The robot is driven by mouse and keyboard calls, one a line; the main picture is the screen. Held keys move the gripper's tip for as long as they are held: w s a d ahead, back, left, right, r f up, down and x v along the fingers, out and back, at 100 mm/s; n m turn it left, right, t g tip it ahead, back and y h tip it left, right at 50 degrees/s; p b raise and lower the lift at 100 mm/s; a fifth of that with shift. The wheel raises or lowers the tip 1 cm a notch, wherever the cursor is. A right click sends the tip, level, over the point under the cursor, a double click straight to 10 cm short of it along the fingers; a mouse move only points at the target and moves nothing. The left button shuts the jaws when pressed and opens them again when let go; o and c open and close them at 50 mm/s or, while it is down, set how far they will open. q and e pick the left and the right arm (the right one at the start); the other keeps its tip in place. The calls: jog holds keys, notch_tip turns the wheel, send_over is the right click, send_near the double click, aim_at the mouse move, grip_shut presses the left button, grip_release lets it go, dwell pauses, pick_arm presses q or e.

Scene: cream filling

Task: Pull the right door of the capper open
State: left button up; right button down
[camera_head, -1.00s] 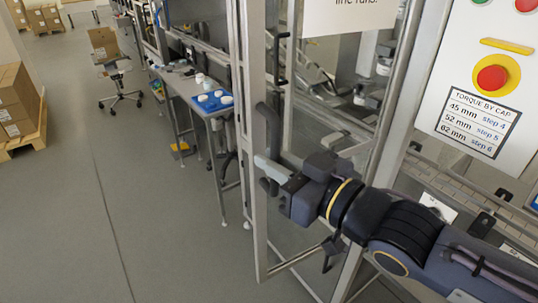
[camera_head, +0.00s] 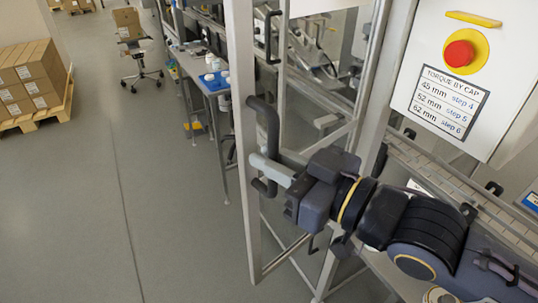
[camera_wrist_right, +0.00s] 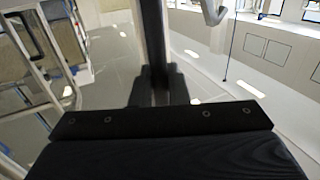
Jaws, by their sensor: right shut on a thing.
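The capper's right door shows in the head view as a tall grey metal frame (camera_head: 240,150), and its bottom rail (camera_head: 286,258) slants back to the right. A dark vertical pull handle (camera_head: 272,122) is fixed near the door's outer edge. My right gripper (camera_head: 268,168) is shut on the lower part of this handle, its pale fingers across it. In the right wrist view the dark fingers (camera_wrist_right: 158,88) meet at a dark upright bar, and the grip itself is partly hidden. My left gripper is not in view.
A white control panel with a red stop button (camera_head: 459,54) stands at the right, above a conveyor (camera_head: 440,190). A table with a blue tray (camera_head: 213,82), a chair (camera_head: 138,62) and stacked boxes (camera_head: 35,82) lie further back. The floor left of the door is clear.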

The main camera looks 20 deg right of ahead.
dwell(0.3)
jog(key=c, duration=1.8)
grip_release()
jog(key=shift+o, duration=0.2)
jog(key=b+v, duration=0.1)
jog(key=v, duration=0.6)
jog(key=shift+s+d, duration=0.2)
jog(key=shift+s, duration=0.15)
notch_tip(320, 180, down, 22)
jog(key=d+m+g+h+p, duration=0.1)
jog(key=m+g+h, duration=0.4)
jog(key=g, duration=0.5)
jog(key=d+m, duration=0.1)
jog(key=m, duration=0.1)
jog(key=shift+d+m, duration=0.15)
jog(key=shift+m, duration=0.15)
